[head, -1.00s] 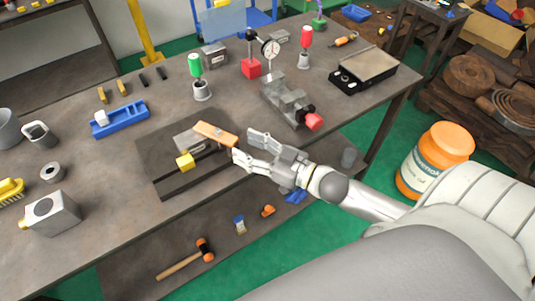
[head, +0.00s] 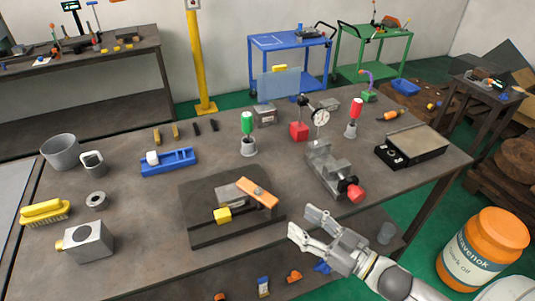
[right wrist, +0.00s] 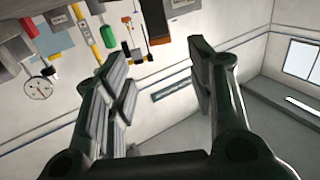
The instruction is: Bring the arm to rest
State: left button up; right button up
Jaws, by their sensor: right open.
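My right gripper (head: 307,229) is open and empty in the head view, in front of the workbench's near right edge. It is apart from the fixture with the orange handle (head: 257,192) and yellow block (head: 222,215), which sits on a dark plate (head: 200,232) to its left. In the right wrist view the two fingers (right wrist: 160,90) stand wide apart with nothing between them. A grey vise with a red handle end (head: 326,172) lies behind the gripper on the bench. My left gripper is not in view.
The workbench (head: 140,205) also carries a blue tray (head: 180,168), a grey block (head: 88,241), a yellow brush (head: 44,212), a dial gauge (head: 322,118) and a black box with a metal top (head: 415,145). An orange drum (head: 485,248) stands at the right on the green floor.

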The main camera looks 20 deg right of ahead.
notch_tip(320, 180, down, 8)
jog(key=s+d+m+g+h, duration=0.15)
jog(key=m+g+h, duration=0.25)
jog(key=h, duration=0.4)
jog(key=s+a+f+g, duration=0.2)
jog(key=s+g, duration=0.2)
jog(key=s, duration=0.3)
jog(key=s+a+f+g, duration=0.1)
jog(key=s+a+g, duration=0.25)
jog(key=s, duration=0.35)
notch_tip(320, 180, down, 27)
jog(key=s+g, duration=0.2)
jog(key=s+d+f+g, duration=0.1)
jog(key=s+d+f, duration=0.3)
jog(key=s+f, duration=1.1)
jog(key=shift+s+n+h, duration=0.3)
jog(key=shift+s+h, duration=0.1)
jog(key=shift+s, duration=0.1)
